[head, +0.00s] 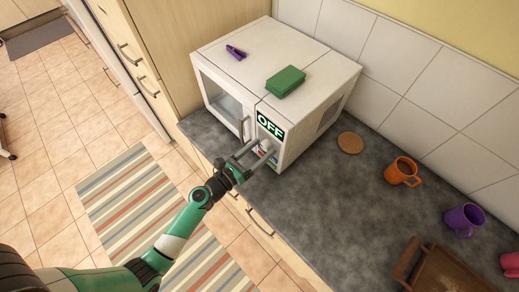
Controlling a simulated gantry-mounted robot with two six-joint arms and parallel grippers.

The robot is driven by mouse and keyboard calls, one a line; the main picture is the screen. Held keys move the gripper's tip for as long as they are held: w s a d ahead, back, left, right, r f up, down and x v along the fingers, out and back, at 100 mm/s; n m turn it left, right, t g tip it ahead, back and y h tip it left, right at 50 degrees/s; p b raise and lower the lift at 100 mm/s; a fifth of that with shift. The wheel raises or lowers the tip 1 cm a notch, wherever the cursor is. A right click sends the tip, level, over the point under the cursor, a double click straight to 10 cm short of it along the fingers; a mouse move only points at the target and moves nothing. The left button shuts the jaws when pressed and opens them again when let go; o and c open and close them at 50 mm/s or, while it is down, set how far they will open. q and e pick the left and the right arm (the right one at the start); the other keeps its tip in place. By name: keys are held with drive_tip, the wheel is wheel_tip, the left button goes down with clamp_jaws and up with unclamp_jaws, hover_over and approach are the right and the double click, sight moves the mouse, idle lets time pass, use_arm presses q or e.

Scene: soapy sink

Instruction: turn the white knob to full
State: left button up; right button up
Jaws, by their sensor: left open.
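The white microwave (300,50) stands on the grey counter, its front facing my left arm. A dark green display reading OFF (270,125) is at the top of its control panel. The white knob (267,144) seems to sit just below the display, small and partly hidden by my gripper. My left gripper (262,153) is open, its two fingers reaching to the panel around or close beside the knob. I cannot tell whether the fingers touch it. My right gripper is out of view.
A green block (286,81) and a purple clip-like item (236,52) lie on top of the microwave. A cork coaster (350,143), an orange mug (402,172), a purple mug (464,220) and a brown wooden tray (445,275) are on the counter to the right.

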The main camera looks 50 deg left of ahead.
use_arm(q)
clamp_jaws()
idle(0.3)
drive_tip(key=m+b, duration=0.1)
drive_tip(key=m, duration=0.5)
drive_tip(key=shift+f+b, duration=0.1)
drive_tip(key=shift+b, duration=0.25)
drive_tip(key=m+b, duration=0.1)
drive_tip(key=m, duration=0.4)
drive_tip(key=shift+m+b, duration=0.3)
drive_tip(key=shift+m, duration=0.1)
drive_tip(key=m+b, duration=0.2)
drive_tip(key=m, duration=0.4)
drive_tip(key=m+b, duration=0.2)
drive_tip(key=m, duration=0.4)
drive_tip(key=shift+b, duration=0.3)
